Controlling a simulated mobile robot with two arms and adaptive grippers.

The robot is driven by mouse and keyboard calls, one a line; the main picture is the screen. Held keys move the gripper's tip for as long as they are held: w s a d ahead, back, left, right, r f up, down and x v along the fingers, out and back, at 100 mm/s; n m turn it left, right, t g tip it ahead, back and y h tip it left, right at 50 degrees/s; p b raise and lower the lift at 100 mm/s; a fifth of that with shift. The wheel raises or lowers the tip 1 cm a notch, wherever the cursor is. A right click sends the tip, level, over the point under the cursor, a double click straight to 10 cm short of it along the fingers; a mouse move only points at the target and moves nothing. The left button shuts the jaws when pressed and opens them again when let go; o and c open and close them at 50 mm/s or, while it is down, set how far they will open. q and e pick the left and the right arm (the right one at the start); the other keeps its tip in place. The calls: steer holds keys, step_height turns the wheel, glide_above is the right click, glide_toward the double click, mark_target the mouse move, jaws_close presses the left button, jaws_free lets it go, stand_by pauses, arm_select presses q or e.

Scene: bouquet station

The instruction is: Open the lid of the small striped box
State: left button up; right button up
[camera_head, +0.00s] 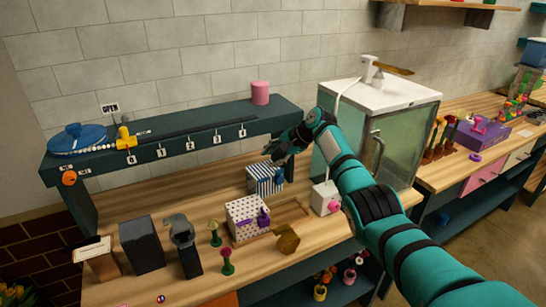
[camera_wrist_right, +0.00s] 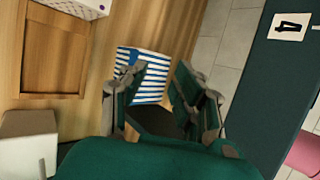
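The small striped box (camera_head: 262,181), blue and white, stands on the wooden worktop under the dark raised shelf. A blue part (camera_head: 279,176) shows at its right side. Its lid looks shut. My right gripper (camera_head: 275,154) is just above the box, near its back right. In the right wrist view the box (camera_wrist_right: 150,88) lies beyond and partly between the fingers of the right gripper (camera_wrist_right: 163,82), which are apart with nothing held. The fingers hide part of the box; I cannot tell whether they touch it. My left gripper is not in view.
A dotted box (camera_head: 243,220) with a purple part stands in front of the striped box. The numbered shelf (camera_head: 190,132) overhangs behind, with a pink cylinder (camera_head: 260,92) on top. A glass cabinet (camera_head: 398,125) stands right, and a white block (camera_head: 323,197) sits below my arm.

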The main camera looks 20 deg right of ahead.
steer(key=v, duration=1.2)
steer(key=shift+d, duration=0.1)
